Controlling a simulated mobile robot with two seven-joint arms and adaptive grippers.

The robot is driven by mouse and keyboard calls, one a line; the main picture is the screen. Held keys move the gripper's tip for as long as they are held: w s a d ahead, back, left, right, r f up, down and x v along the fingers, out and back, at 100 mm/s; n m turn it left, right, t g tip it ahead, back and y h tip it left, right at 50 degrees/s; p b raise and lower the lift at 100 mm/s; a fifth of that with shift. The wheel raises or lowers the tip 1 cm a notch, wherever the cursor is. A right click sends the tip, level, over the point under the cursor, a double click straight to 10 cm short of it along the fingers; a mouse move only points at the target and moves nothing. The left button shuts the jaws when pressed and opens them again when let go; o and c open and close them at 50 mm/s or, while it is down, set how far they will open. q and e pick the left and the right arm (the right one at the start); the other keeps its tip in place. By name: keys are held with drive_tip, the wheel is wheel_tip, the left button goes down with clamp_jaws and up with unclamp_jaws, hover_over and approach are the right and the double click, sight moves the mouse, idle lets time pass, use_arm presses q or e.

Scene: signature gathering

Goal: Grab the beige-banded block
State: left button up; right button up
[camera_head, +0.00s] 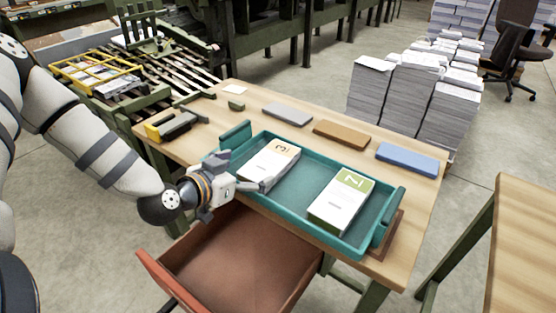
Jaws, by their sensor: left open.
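The beige-banded block (272,160) is a white stack with a beige band at its far end marked with a 3. It lies in the left part of the teal tray (314,237) on the wooden table. A similar white block with a green band (341,198) marked 2 lies to its right in the tray. My left gripper (258,177) is open at the near left side of the beige-banded block, its fingers pointing at it. Whether a fingertip touches the block I cannot tell. My right gripper is not in view.
Grey (287,114), brown (340,134) and blue (407,159) flat blocks lie along the table's far side. A black-and-yellow tool (171,126) sits at the left. Paper stacks (413,97) stand behind.

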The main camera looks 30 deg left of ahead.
sight(268, 161)
use_arm(q)
drive_tip(key=x, duration=0.2)
drive_tip(key=b+x, duration=0.1)
drive_tip(key=x, duration=0.4)
drive_tip(key=shift+d+f+b, duration=0.2)
drive_tip(key=shift+d+b, duration=0.15)
drive_tip(key=shift+b, duration=0.05)
drive_tip(key=shift+w, duration=0.3)
drive_tip(key=shift+r, duration=0.2)
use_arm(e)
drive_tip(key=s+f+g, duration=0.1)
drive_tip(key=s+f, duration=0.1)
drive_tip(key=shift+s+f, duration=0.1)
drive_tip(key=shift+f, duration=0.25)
use_arm(q)
drive_tip(key=c, duration=1.4)
